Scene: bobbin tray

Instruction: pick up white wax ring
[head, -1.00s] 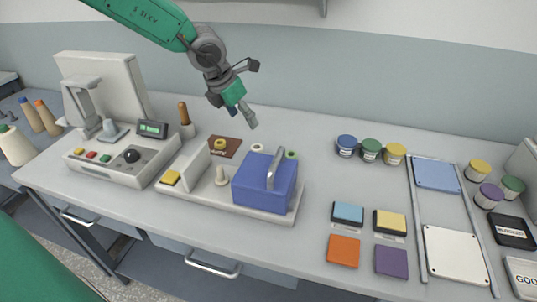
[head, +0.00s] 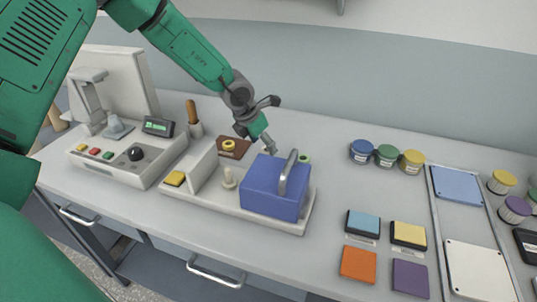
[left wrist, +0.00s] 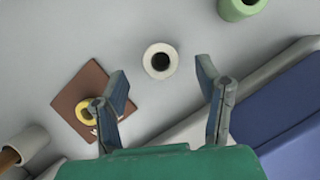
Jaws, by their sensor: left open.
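The white wax ring (left wrist: 161,76), a pale round piece with a dark centre hole, lies on the grey table in the left wrist view. My left gripper (left wrist: 162,80) is open above the table, its two fingers spread on either side of the ring in the picture, with nothing between them. In the head view the gripper (head: 268,145) points down behind the blue box, and the ring is mostly or wholly hidden by it. My right gripper is not in view.
A yellow ring (left wrist: 83,114) sits on a brown pad (left wrist: 72,92) to the left. A green ring (left wrist: 240,10) stands to the upper right. The blue box (head: 268,200) with a handle is close in front of the gripper. A wooden-handled tool (head: 192,107) stands at left.

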